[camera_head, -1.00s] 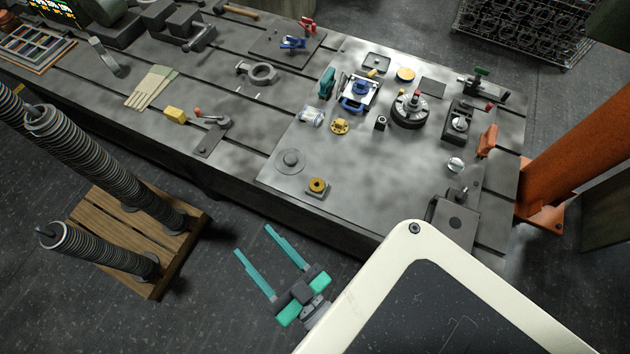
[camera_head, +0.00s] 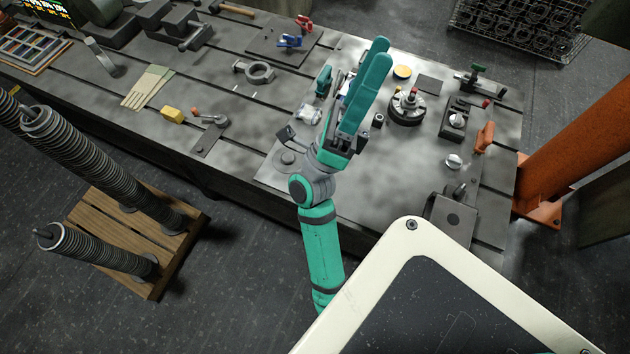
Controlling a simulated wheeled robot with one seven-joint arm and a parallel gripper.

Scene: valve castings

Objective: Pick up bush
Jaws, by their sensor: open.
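A small dark hollow cylinder (camera_head: 378,120), which looks like the bush, stands upright on the light steel plate (camera_head: 400,190). It is just right of my gripper (camera_head: 378,52) in the picture. My gripper is raised over the plate, with its teal fingers pointing toward the back of the table. The fingers are apart and nothing shows between them, though they overlap from this angle. My gripper and wrist hide the flanged yellow piece and the brass-topped piece, and most of the blue fixture.
A round chuck-like fixture (camera_head: 407,107) stands right of the bush. A clear-and-white cylinder (camera_head: 308,114) lies left of my gripper. A black block with a silver knob (camera_head: 455,122) and an orange clamp (camera_head: 484,137) are farther right. The plate's front middle is clear.

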